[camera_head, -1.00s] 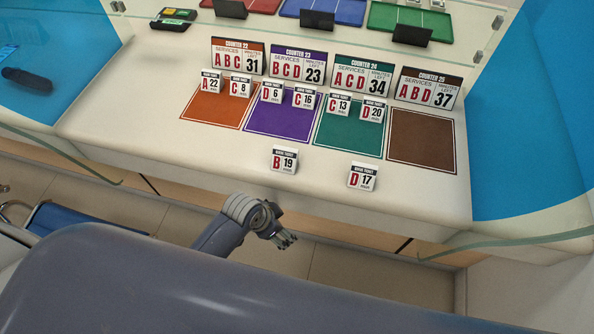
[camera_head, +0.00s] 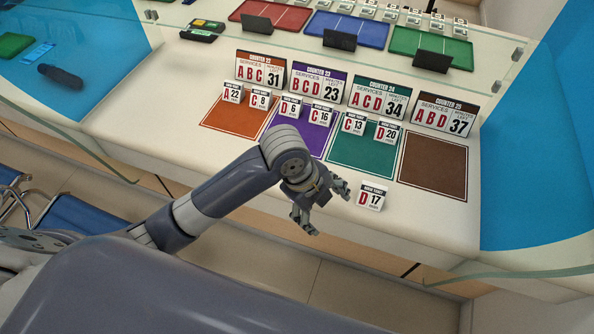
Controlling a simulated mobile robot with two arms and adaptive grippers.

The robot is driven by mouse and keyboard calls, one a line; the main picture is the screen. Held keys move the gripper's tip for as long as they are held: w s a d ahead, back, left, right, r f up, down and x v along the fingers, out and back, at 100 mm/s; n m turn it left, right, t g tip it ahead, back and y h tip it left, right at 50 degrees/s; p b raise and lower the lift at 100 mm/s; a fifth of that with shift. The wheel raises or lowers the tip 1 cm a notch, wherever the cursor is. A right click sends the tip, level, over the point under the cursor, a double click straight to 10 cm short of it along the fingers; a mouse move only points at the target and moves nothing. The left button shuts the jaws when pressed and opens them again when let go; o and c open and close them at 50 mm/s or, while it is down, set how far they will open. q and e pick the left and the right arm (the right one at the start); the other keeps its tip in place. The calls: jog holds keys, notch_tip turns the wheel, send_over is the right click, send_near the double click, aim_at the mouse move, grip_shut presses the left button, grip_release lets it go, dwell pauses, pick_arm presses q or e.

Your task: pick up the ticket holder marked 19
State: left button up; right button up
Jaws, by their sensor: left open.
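The ticket holder marked 19 cannot be seen now; my left arm covers the part of the counter where it stood. My left gripper (camera_head: 325,207) is in front of the counter's near edge, with its fingers spread apart and nothing seen between them. A white ticket holder marked D 17 (camera_head: 371,196) stands upright on the counter just right of the gripper, apart from it. My right gripper is not in view.
Orange (camera_head: 232,116), purple (camera_head: 318,139), green (camera_head: 352,157) and brown (camera_head: 434,167) mats lie on the white counter. Small ticket holders stand on the first three. Counter signs, such as the Counter 25 sign (camera_head: 445,115), stand behind them. A glass screen is further back.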

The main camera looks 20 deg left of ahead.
pick_arm(q)
jog(key=w+a+r+m, duration=0.1)
jog(key=m, duration=0.1)
jog(key=w+a+r+m+y, duration=0.1)
jog(key=w+m, duration=0.1)
jog(key=w+a+r+m+g, duration=0.1)
jog(key=w+m, duration=0.1)
jog(key=shift+m+y, duration=0.4)
jog(key=w+a+r+m, duration=0.1)
jog(key=a+m, duration=0.1)
jog(key=w+a+r+m+y, duration=0.1)
jog(key=w+a+r, duration=0.1)
jog(key=w+a+r+m, duration=0.1)
jog(key=a+r+m, duration=0.1)
jog(key=shift+w+a+r+m+g+y, duration=0.2)
jog(key=shift+w+m+g+y, duration=0.1)
jog(key=shift+g+y, duration=0.1)
jog(key=shift+a+f, duration=0.1)
notch_tip(320, 180, down, 5)
jog(key=shift+f, duration=0.1)
notch_tip(320, 180, down, 4)
jog(key=shift+f+p, duration=0.1)
jog(key=shift+p, duration=0.65)
jog(key=shift+f, duration=0.5)
jog(key=c, duration=1.1)
